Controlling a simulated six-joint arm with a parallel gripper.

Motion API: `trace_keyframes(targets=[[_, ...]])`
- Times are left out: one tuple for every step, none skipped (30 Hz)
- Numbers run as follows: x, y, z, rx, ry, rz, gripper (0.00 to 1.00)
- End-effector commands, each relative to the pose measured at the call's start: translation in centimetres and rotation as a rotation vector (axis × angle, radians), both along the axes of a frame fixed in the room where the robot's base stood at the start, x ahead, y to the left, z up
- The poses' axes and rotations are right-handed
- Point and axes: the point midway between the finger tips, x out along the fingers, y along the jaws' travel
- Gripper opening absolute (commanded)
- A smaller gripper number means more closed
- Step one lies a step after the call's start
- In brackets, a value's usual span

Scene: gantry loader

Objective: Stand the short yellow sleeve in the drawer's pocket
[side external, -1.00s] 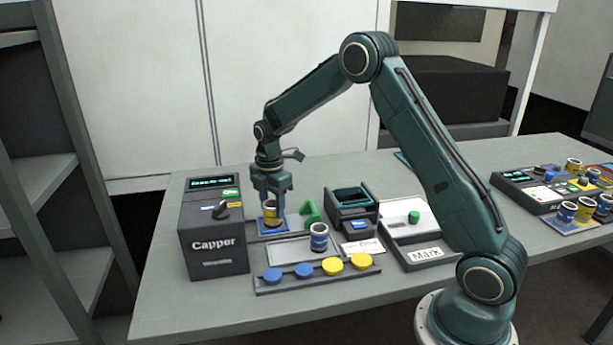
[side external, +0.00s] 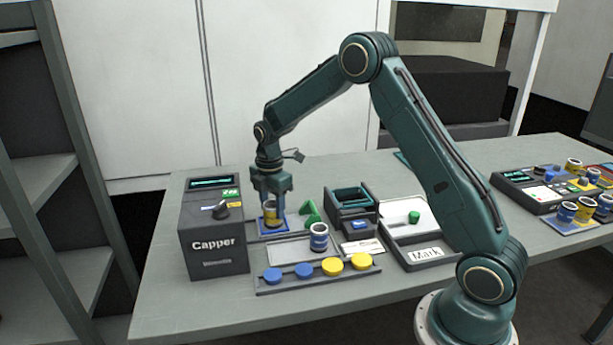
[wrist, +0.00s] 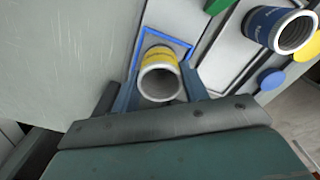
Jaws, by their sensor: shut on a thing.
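The short yellow sleeve (side external: 271,216) has a yellow band and a pale metal rim. It is upright between the fingers of my gripper (side external: 271,206), which is shut on it. In the wrist view the sleeve (wrist: 161,72) shows its open round mouth, with a finger on each side. The sleeve is over or within the blue-edged drawer pocket (side external: 262,232) beside the Capper. In the wrist view the pocket's blue outline (wrist: 178,41) frames the sleeve. I cannot tell whether the sleeve's base touches the pocket floor.
The Capper box (side external: 213,228) stands just left of the gripper. A blue sleeve (side external: 319,237) stands to the right. A front rack holds blue and yellow caps (side external: 333,266). A green-lined bin (side external: 351,199) and the Mark tray (side external: 425,255) are further right. The table's front left is clear.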

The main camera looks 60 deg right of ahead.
Motion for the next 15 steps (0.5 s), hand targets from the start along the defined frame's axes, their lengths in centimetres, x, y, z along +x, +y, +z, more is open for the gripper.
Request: trace_keyframes(targets=[[0.03,-0.01,0.0,0.0,-0.001,0.0,0.13],[0.02,0.0,-0.03,0.0,-0.001,0.0,0.13],[0.02,0.0,-0.07,0.0,-0.001,0.0,0.13],[0.02,0.0,-0.09,0.0,-0.001,0.0,0.13],[0.02,0.0,-0.11,0.0,-0.001,0.0,0.13],[0.02,0.0,-0.14,0.0,-0.001,0.0,0.13],[0.02,0.0,-0.15,0.0,-0.001,0.0,0.13],[0.02,0.0,-0.15,0.0,-0.001,0.0,0.13],[0.02,0.0,-0.15,0.0,-0.001,0.0,0.13],[0.02,0.01,-0.15,0.0,-0.001,0.0,0.13],[0.02,0.01,-0.15,0.0,-0.001,0.0,0.13],[0.02,0.01,-0.15,0.0,-0.001,0.0,0.13],[0.02,0.01,-0.15,0.0,-0.001,0.0,0.13],[0.02,0.01,-0.15,0.0,-0.001,0.0,0.5],[0.02,0.01,-0.15,0.0,-0.001,0.0,0.58]])
